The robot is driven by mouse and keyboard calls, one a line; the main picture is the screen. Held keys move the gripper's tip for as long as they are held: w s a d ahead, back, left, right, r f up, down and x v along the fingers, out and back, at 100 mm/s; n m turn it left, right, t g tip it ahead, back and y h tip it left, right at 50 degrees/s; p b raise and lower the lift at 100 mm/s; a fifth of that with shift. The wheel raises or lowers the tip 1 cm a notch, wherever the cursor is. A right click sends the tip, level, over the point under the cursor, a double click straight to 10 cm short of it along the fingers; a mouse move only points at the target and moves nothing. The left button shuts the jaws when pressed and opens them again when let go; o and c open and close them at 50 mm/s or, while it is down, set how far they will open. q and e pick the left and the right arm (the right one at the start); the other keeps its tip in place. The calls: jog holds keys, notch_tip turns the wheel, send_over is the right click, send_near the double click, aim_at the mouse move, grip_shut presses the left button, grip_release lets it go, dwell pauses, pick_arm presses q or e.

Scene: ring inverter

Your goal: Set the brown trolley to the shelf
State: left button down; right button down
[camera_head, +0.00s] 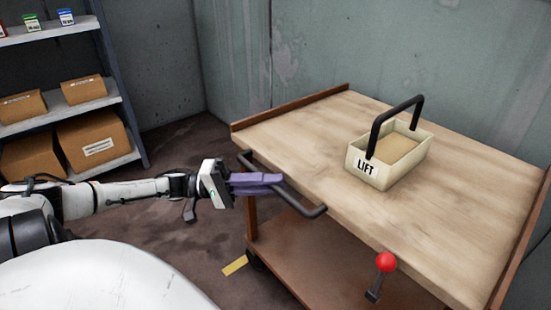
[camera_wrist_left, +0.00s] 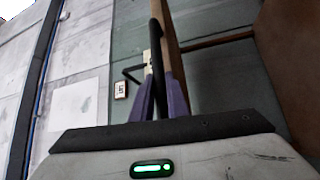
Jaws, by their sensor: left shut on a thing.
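The brown trolley (camera_head: 310,133) stands at the right in the head view, with a pale wooden top, brown edge boards and a lower deck (camera_head: 300,250). A dark bar handle (camera_head: 314,210) runs along its near left side. My left gripper (camera_head: 272,183) is shut on this handle with its purple fingers; in the left wrist view the dark bar (camera_wrist_left: 157,60) passes between the fingers. The shelf (camera_head: 128,140) stands at the upper left, apart from the trolley. My right gripper is in neither view.
A cream box labelled LIFT (camera_head: 376,172) with a black handle sits on the trolley top. A red-knobbed lever (camera_head: 385,263) is at the trolley's near edge. The shelf holds cardboard boxes (camera_head: 92,142). Dark floor (camera_head: 185,135) lies open between shelf and trolley; walls stand behind.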

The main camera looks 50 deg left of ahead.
pick_arm(q)
jog(key=c, duration=1.7)
grip_release()
jog(key=shift+a, duration=0.35)
jog(key=shift+c, duration=0.2)
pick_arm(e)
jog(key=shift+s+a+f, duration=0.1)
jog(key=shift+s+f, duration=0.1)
pick_arm(q)
jog(key=shift+s, duration=0.1)
jog(key=p+v, duration=0.1)
jog(key=v, duration=0.9)
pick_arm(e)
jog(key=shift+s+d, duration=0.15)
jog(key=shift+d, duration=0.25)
